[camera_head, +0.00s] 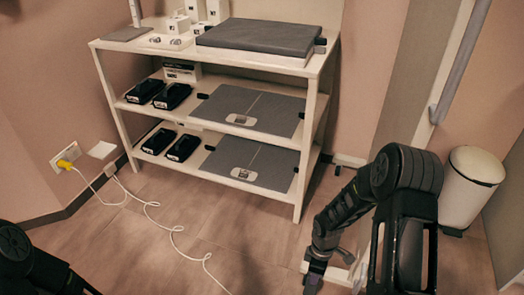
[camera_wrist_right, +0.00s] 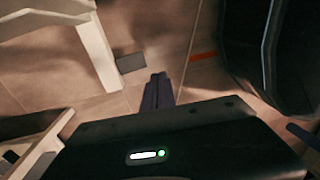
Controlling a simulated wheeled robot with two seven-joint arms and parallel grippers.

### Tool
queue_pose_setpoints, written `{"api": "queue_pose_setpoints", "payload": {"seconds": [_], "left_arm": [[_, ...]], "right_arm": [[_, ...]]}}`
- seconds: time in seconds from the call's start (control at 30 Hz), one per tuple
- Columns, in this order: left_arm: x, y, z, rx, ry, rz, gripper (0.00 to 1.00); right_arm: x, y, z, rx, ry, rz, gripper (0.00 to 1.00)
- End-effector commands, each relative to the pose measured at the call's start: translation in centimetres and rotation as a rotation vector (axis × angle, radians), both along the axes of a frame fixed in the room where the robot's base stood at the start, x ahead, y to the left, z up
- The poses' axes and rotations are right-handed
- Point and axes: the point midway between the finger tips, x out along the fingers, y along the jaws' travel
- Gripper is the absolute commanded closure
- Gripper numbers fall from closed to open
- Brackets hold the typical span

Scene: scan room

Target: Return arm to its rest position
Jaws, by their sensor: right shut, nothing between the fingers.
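My right arm (camera_head: 400,185) comes in at the lower right of the head view, bent, with its forearm hanging down. My right gripper (camera_head: 314,278) points down over the floor, to the right of the shelf's front leg. In the right wrist view the two dark fingers (camera_wrist_right: 158,88) lie together, shut, with nothing between them. Part of my left arm (camera_head: 30,265) shows at the lower left corner of the head view. My left gripper is outside the frame.
A white shelf (camera_head: 298,140) stands ahead, with flat grey panels (camera_head: 260,36) and black devices (camera_head: 172,96) on it. A white bin (camera_head: 468,185) stands at the right. A white cable (camera_head: 172,228) lies on the floor at the left. The middle floor is otherwise clear.

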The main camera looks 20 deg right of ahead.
Motion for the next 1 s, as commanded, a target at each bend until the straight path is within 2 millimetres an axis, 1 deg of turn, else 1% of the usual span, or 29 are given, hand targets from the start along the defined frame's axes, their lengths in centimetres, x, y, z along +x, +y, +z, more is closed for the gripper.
{"api": "queue_pose_setpoints", "payload": {"seconds": [0.17, 0.27, 0.33, 0.37, 0.4, 0.47, 0.5, 0.57, 0.6, 0.67, 0.7, 0.77, 0.8, 0.83, 0.87, 0.9, 0.97, 1.0], "left_arm": [[0.0, 0.0, 0.0, 0.000, 0.000, 0.000, 0.60], [0.0, 0.0, 0.0, 0.000, 0.000, 0.000, 0.60], [0.0, 0.0, 0.0, 0.000, 0.000, 0.000, 0.60], [0.0, 0.0, 0.0, 0.000, 0.000, 0.000, 0.60], [0.0, 0.0, 0.0, 0.000, 0.000, 0.000, 0.60], [0.0, 0.0, 0.0, 0.000, 0.000, 0.000, 0.60], [0.0, 0.0, 0.0, 0.000, 0.000, 0.000, 0.60], [0.0, 0.0, 0.0, 0.000, 0.000, 0.000, 0.60], [0.0, 0.0, 0.0, 0.000, 0.000, 0.000, 0.60], [0.0, 0.0, 0.0, 0.000, 0.000, 0.000, 0.60], [0.0, 0.0, 0.0, 0.000, 0.000, 0.000, 0.60], [0.0, 0.0, 0.0, 0.000, 0.000, 0.000, 0.60], [0.0, 0.0, 0.0, 0.000, 0.000, 0.000, 0.60], [0.0, 0.0, 0.0, 0.000, 0.000, 0.000, 0.60], [-0.1, 0.0, 2.1, 0.000, 0.002, -0.001, 0.60], [-0.1, -0.1, 3.4, -0.001, 0.002, -0.002, 0.60], [-0.2, -0.2, 4.9, -0.003, 0.002, -0.004, 0.60], [-0.2, -0.3, 5.9, -0.004, 0.003, -0.007, 0.60]], "right_arm": [[0.3, 0.0, 0.0, -0.002, -0.009, -0.039, 1.00], [1.4, 0.7, -0.2, 0.010, -0.057, -0.164, 1.00], [1.7, 2.4, -0.6, 0.047, -0.096, -0.321, 1.00], [1.5, 3.6, -0.9, 0.073, -0.107, -0.400, 1.00], [1.2, 5.6, -1.2, 0.109, -0.119, -0.513, 1.00], [0.1, 8.7, -1.6, 0.163, -0.119, -0.688, 1.00], [-0.9, 10.8, -1.8, 0.196, -0.112, -0.798, 1.00], [-2.7, 13.5, -1.9, 0.231, -0.089, -0.942, 1.00], [-4.1, 15.0, -1.9, 0.247, -0.071, -1.022, 1.00], [-6.2, 17.0, -1.9, 0.258, -0.042, -1.105, 1.00], [-7.8, 18.1, -1.8, 0.258, -0.019, -1.139, 1.00], [-10.0, 19.6, -1.7, 0.253, 0.018, -1.145, 1.00], [-11.5, 20.6, -1.6, 0.249, 0.049, -1.129, 1.00], [-12.3, 21.6, -1.6, 0.249, 0.069, -1.099, 1.00], [-11.8, 21.2, 0.5, 0.252, 0.057, -1.107, 1.00], [-11.7, 21.2, 1.7, 0.252, 0.055, -1.108, 1.00], [-11.8, 21.2, 3.2, 0.252, 0.059, -1.106, 1.00], [-11.8, 21.3, 4.3, 0.252, 0.060, -1.104, 1.00]]}}
